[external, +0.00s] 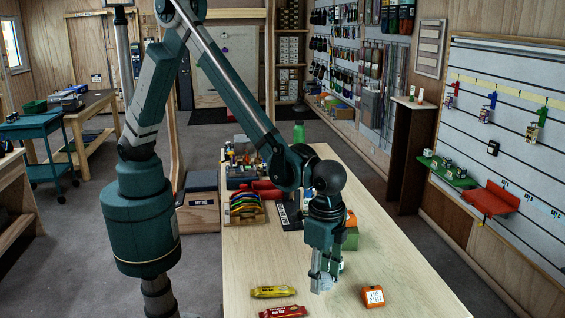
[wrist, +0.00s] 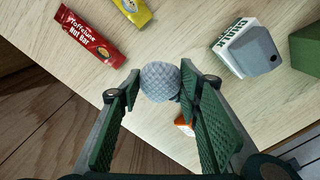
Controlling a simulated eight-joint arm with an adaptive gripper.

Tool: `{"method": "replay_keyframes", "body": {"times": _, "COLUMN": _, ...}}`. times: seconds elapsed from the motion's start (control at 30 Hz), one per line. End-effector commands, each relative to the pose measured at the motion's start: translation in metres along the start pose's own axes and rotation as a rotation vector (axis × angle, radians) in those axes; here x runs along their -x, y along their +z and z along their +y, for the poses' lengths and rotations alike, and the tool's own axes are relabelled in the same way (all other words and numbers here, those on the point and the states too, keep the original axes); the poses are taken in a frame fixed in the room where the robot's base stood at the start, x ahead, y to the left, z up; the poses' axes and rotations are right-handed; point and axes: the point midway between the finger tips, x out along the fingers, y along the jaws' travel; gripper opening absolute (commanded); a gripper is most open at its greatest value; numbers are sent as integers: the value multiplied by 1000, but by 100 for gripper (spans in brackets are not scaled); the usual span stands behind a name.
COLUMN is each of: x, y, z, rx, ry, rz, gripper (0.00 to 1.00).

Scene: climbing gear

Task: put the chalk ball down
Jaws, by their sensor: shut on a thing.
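The chalk ball (wrist: 160,81) is round, pale grey and woven-looking. In the wrist view it sits between the tips of my gripper (wrist: 157,84), whose green ridged fingers are shut on it. In the external view my gripper (external: 324,277) points down, low over the front part of the wooden table (external: 400,270). The ball is mostly hidden by the fingers there. I cannot tell whether it touches the tabletop.
A yellow bar (external: 272,291) and a red nut bar (external: 282,311) lie left of my gripper. An orange box (external: 372,295) lies to its right. A white chalk box (wrist: 236,42) and a green box (wrist: 307,48) stand nearby. Bare wood lies between these things.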

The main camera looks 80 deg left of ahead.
Motion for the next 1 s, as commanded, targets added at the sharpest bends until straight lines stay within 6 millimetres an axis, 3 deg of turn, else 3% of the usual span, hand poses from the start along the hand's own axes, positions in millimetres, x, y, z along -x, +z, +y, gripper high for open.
{"method": "replay_keyframes", "body": {"times": 0.43, "x": -5, "y": 0, "z": 0, "rx": 0, "ry": 0, "rz": 0, "gripper": 23}}
{"method": "replay_keyframes", "body": {"times": 0.8, "x": -37, "y": 0, "z": 0, "rx": 0, "ry": 0, "rz": 0, "gripper": 23}}
{"method": "replay_keyframes", "body": {"times": 1.0, "x": -40, "y": 0, "z": 0, "rx": 0, "ry": 0, "rz": 0, "gripper": 23}}
